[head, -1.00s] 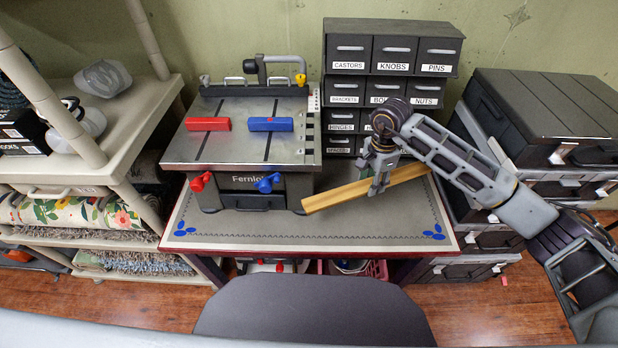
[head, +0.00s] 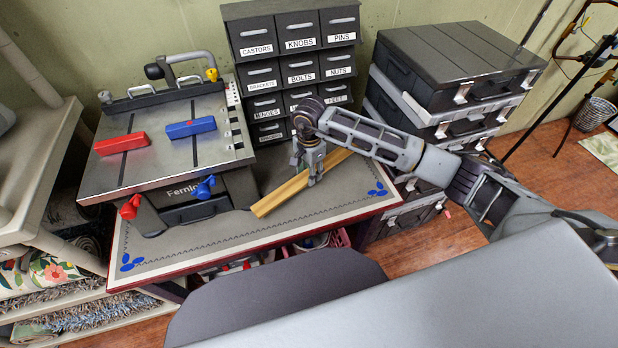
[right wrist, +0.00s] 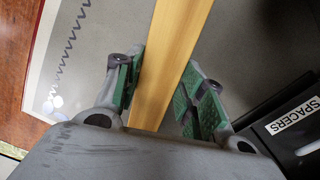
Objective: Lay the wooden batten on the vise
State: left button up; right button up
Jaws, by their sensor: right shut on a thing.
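The wooden batten (head: 285,192) is a long pale yellow bar. It lies slantwise low over the table, its near end just right of the vise's foot; I cannot tell if it touches the tabletop. My right gripper (head: 311,182) points down and is shut on it. In the right wrist view the batten (right wrist: 172,65) runs between the green finger pads. The vise (head: 100,172) is a grey, flat-topped unit marked "Fernio" or similar, at the left of the table. Red (head: 121,143) and blue (head: 191,127) blocks sit apart on its top. My left gripper is out of view.
The table (head: 230,236) has a grey top and red edge, with clear room along its front. A labelled drawer cabinet (head: 262,82) stands behind the batten.

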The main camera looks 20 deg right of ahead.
jog(key=shift+f, duration=0.2)
notch_tip(320, 180, down, 2)
jog(key=shift+f, duration=0.65)
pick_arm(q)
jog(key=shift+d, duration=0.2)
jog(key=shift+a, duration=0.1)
pick_arm(e)
jog(key=shift+f, duration=0.1)
